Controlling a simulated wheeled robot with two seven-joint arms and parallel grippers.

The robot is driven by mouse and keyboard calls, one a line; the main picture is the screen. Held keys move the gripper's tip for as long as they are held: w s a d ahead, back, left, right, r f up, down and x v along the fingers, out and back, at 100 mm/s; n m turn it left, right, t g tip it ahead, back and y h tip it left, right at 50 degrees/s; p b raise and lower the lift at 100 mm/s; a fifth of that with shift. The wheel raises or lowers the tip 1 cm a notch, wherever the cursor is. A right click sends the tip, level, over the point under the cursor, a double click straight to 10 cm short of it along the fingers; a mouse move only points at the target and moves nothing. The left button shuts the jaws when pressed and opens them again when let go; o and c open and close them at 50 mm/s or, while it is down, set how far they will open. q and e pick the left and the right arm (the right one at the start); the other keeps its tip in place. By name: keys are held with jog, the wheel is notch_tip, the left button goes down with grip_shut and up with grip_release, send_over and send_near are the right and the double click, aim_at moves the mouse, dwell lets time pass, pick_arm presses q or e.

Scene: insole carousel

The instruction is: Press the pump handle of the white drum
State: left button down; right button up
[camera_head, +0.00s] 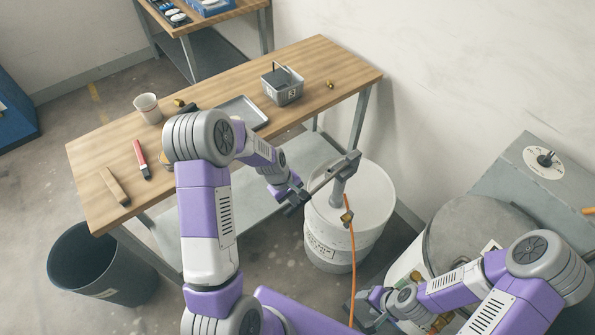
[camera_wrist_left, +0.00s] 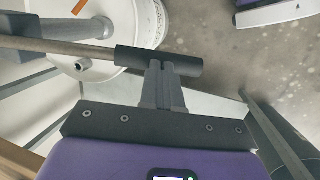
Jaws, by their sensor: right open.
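The pump handle (camera_head: 328,177) slants from the post down and left. Its dark grip (camera_wrist_left: 130,57) crosses the left wrist view. My left gripper (camera_head: 293,202) is at this end. In the wrist view my left fingers (camera_wrist_left: 162,68) are side by side and closed, tips at the grip, apparently touching; the grip hides the very tips. My right gripper (camera_head: 364,306) is open and empty, low and right of the drum.
An orange hose (camera_head: 352,270) hangs from the pump. A wooden bench (camera_head: 310,67) with a grey bin (camera_head: 283,93) is behind my left arm. A dark bucket (camera_head: 85,262) stands at left. A grey-lidded drum (camera_head: 470,235) is beside my right arm.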

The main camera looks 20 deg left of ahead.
pick_arm(q)
jog(key=shift+s+a+f, duration=0.1)
jog(key=shift+s+f, duration=0.35)
jog(key=shift+f, duration=0.1)
jog(key=p+v, duration=0.5)
jog(key=v, duration=1)
jog(key=shift+w, duration=0.25)
jog(key=shift+r, duration=0.1)
